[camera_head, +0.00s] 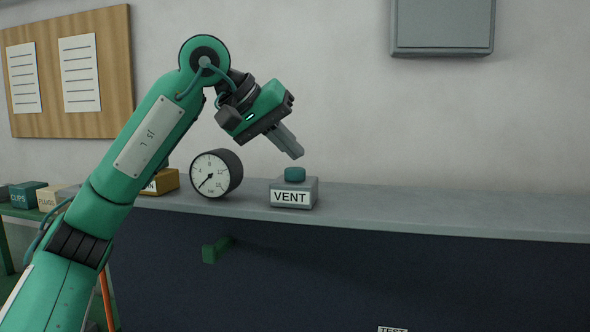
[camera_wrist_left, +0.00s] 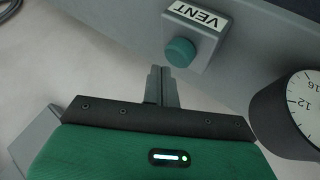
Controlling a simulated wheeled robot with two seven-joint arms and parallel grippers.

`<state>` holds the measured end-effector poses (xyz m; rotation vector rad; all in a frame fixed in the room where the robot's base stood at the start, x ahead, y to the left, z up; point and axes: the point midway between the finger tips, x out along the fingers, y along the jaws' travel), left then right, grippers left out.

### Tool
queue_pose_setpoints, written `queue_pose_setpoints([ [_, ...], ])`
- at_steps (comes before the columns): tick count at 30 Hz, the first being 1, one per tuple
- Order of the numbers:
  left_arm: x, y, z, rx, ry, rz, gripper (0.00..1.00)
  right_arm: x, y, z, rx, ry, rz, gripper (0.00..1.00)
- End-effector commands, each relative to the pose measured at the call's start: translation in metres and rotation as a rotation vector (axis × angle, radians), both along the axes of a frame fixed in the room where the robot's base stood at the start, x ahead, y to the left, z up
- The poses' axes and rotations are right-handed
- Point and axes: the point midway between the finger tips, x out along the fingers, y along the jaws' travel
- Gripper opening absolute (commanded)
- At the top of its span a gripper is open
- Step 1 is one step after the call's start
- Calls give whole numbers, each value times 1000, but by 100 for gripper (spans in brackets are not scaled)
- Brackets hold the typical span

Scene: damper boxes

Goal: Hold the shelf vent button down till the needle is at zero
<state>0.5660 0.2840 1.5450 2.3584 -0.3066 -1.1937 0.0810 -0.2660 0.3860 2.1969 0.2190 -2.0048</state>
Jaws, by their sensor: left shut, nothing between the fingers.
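The vent box (camera_head: 294,192) is a grey block with a "VENT" label on its front and a round teal button (camera_head: 295,174) on top. It stands on the grey shelf (camera_head: 420,211). The button (camera_wrist_left: 180,52) also shows in the left wrist view. My left gripper (camera_head: 297,154) is shut and empty, with its fingertips just above the button; a small gap shows in the head view. The round gauge (camera_head: 216,173) stands left of the box. Its needle points to the lower left of the dial; the exact reading is too small to tell. My right gripper is not in view.
A yellow box (camera_head: 162,181) sits on the shelf behind my left arm. Bins labelled "CLIPS" (camera_head: 27,195) and "PLUGS" (camera_head: 50,197) stand at the far left. A green handle (camera_head: 216,249) sticks out below the shelf. The shelf right of the vent box is clear.

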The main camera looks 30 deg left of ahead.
Motion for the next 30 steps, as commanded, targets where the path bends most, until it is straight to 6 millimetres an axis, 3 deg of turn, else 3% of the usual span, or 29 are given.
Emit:
queue_pose_setpoints([
  [30, 0, 0, 0, 0, 0, 0, 0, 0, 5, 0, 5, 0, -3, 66],
])
